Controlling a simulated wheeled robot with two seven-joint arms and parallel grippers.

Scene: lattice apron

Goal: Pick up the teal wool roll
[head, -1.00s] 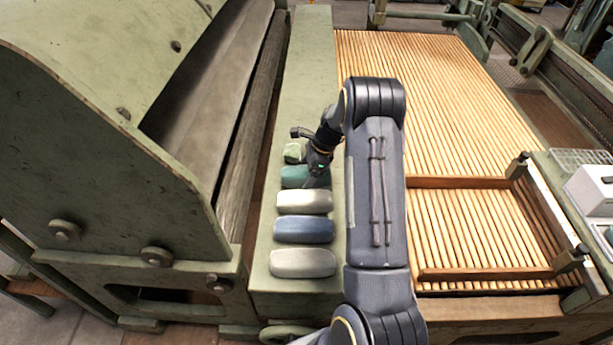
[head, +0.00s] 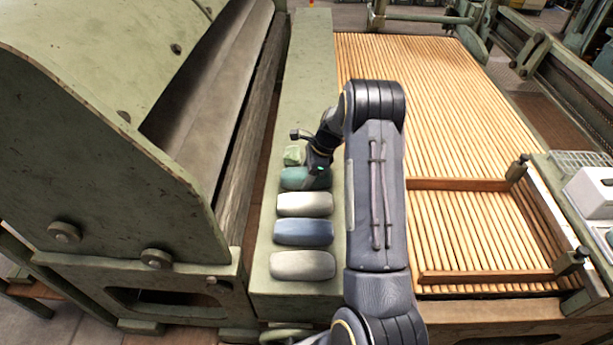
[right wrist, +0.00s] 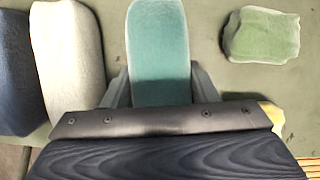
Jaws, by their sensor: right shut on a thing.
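The teal wool roll (head: 293,178) lies on the green ledge in a row with other rolls. In the right wrist view the teal wool roll (right wrist: 158,45) sits between the two fingers of my right gripper (right wrist: 158,88). My right gripper (head: 317,174) comes down over the roll's right end in the head view and is shut on it. The arm hides part of that end. Whether the roll is clear of the ledge cannot be told. My left gripper is not in view.
A cream roll (head: 304,204), a blue roll (head: 303,232) and a grey-white roll (head: 302,265) lie nearer on the green ledge (head: 308,60). A small green block (head: 292,155) lies just beyond the teal roll. A green machine (head: 90,150) stands left, a wooden slatted bed (head: 450,110) right.

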